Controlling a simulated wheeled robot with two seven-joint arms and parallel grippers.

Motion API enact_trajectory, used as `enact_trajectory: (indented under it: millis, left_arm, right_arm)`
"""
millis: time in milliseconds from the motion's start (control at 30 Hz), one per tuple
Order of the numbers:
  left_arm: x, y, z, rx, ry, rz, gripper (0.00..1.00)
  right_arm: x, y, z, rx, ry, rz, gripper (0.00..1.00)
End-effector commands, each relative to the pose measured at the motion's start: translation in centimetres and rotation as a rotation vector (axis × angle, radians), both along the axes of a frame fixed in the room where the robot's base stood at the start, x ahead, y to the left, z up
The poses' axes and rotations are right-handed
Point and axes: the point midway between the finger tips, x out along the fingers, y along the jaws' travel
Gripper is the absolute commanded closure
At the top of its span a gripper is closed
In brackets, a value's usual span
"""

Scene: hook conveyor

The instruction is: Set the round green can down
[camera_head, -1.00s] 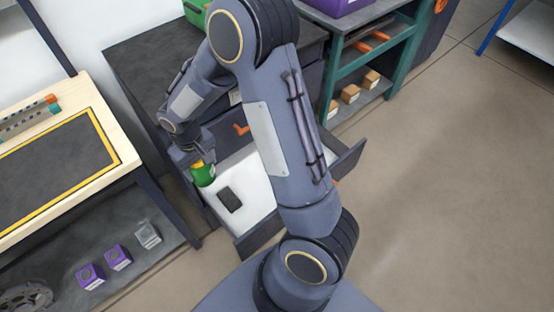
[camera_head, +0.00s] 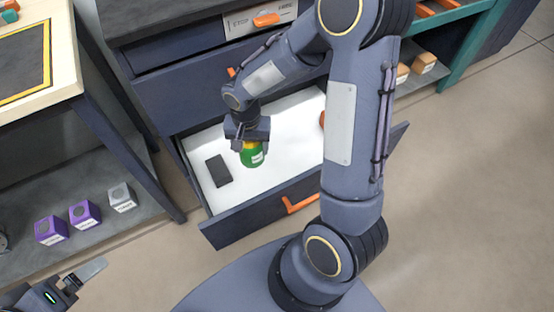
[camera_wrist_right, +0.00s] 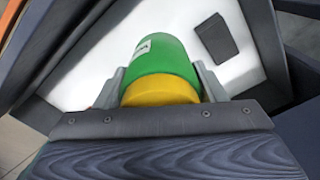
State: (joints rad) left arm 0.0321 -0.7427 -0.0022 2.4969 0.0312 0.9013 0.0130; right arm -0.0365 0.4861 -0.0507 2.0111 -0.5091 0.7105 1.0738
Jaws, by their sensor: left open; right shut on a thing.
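The round green can (camera_head: 252,157) with a yellow end is in my right gripper (camera_head: 249,144), over the white floor of the open drawer (camera_head: 290,150). In the right wrist view, the can (camera_wrist_right: 160,55) sits between the two grey fingers of my right gripper (camera_wrist_right: 160,82), which are shut on it. I cannot tell whether the can touches the drawer floor. My left gripper (camera_head: 73,284) is at the lower left, open and empty, away from the drawer.
A flat dark block (camera_head: 218,170) lies in the drawer, left of the can. An orange thing (camera_head: 322,119), partly hidden by my right arm, shows at the drawer's right. Purple boxes (camera_head: 84,214) and a grey box (camera_head: 122,197) stand on the low shelf.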

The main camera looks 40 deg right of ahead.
Motion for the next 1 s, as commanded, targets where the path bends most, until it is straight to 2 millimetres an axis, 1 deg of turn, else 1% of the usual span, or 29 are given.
enact_trajectory:
  millis: [33,100,233,333,467,700,800,900,1000]
  left_arm:
    - [0.0,0.0,-2.2,0.0,0.0,0.0,0.11]
    - [0.0,0.0,-3.0,0.0,-0.001,0.0,0.11]
    - [0.0,0.0,-3.8,0.0,-0.001,0.0,0.11]
    - [0.0,0.0,-4.0,0.0,-0.001,0.0,0.11]
    - [0.0,0.0,-4.6,0.0,-0.001,0.0,0.11]
    - [0.0,0.0,-5.8,0.0,-0.001,0.0,0.11]
    - [0.0,0.0,-6.6,0.0,-0.001,0.0,0.11]
    - [0.0,0.0,-7.1,0.0,-0.001,0.0,0.11]
    - [0.0,0.0,-7.3,0.0,-0.001,0.0,0.11]
  right_arm:
    - [-0.1,-0.1,-2.0,0.0,-0.003,-0.029,0.74]
    - [-0.3,-0.1,-2.8,-0.001,-0.003,-0.062,0.74]
    - [-0.5,-0.4,-3.6,-0.002,-0.003,-0.096,0.74]
    - [-0.3,-1.5,-4.1,-0.003,-0.003,-0.109,0.74]
    - [0.3,-4.1,-5.3,-0.002,-0.002,-0.114,0.74]
    - [1.5,-9.7,-8.0,-0.002,-0.002,-0.111,0.74]
    - [1.8,-11.0,-10.1,-0.002,0.0,-0.107,0.74]
    - [2.1,-12.2,-11.4,-0.001,-0.003,-0.105,0.74]
    - [2.3,-12.8,-12.1,-0.002,-0.003,-0.103,0.74]
